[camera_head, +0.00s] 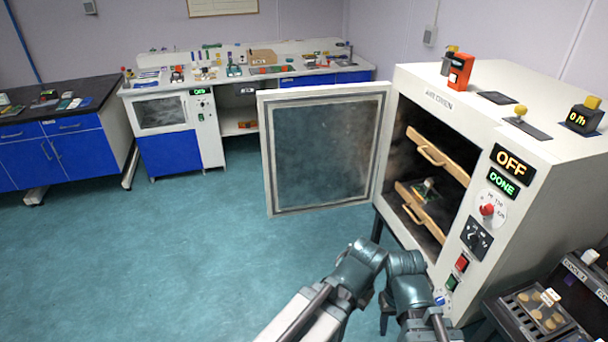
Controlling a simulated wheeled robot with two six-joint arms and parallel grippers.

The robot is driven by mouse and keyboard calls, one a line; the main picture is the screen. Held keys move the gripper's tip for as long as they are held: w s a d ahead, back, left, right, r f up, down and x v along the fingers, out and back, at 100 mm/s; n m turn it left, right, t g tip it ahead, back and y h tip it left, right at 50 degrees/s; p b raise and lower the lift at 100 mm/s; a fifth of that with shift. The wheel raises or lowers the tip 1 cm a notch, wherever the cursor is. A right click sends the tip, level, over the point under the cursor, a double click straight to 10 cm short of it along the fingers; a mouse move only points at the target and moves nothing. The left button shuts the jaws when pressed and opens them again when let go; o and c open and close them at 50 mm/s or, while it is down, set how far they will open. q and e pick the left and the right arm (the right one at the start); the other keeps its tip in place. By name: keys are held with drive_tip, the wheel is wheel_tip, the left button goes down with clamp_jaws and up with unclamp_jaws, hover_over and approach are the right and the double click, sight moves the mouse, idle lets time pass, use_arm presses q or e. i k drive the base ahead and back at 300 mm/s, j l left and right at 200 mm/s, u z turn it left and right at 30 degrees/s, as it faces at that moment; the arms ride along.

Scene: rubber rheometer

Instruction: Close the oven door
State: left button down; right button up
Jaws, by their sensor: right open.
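The white air oven (530,125) stands at the right. Its windowed door (322,150) is swung wide open to the left, hinged at the left edge of the opening. The chamber shows two wooden-fronted drawers or trays; a small metallic item (428,187) is at the lower one. My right gripper (408,275) is open at the bottom centre, low in front of the oven and apart from the door. My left gripper (358,262) is beside it, also below the door; its fingers cannot be made out.
The oven front has lit OFF (510,160) and DONE displays, a red knob and switches. Small devices (459,70) stand on its top. A dark unit with round samples (540,309) is at lower right. Lab benches (225,78) line the back. The floor (190,250) at left is clear.

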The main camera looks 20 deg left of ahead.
sight(321, 146)
drive_tip(key=k+z, duration=0.3)
drive_tip(key=k, duration=0.15)
drive_tip(key=z, duration=1.75)
drive_tip(key=k+j+z, duration=0.15)
drive_tip(key=j, duration=0.15)
drive_tip(key=j+z, duration=0.1)
drive_tip(key=j, duration=0.25)
drive_tip(key=k+j, duration=0.25)
drive_tip(key=j, duration=0.45)
drive_tip(key=k+j, duration=0.25)
drive_tip(key=j, duration=0.5)
drive_tip(key=k+j, duration=0.3)
drive_tip(key=j, duration=0.4)
drive_tip(key=k+j, duration=0.25)
drive_tip(key=j, duration=0.5)
drive_tip(key=k+j, duration=0.25)
drive_tip(key=j, duration=0.45)
drive_tip(key=k+j, duration=0.25)
drive_tip(key=j, duration=0.5)
drive_tip(key=k+j, duration=0.3)
drive_tip(key=j, duration=0.4)
drive_tip(key=k+j, duration=0.25)
drive_tip(key=j, duration=0.45)
drive_tip(key=k+j+u, duration=0.25)
drive_tip(key=u, duration=0.2)
drive_tip(key=k, duration=0.1)
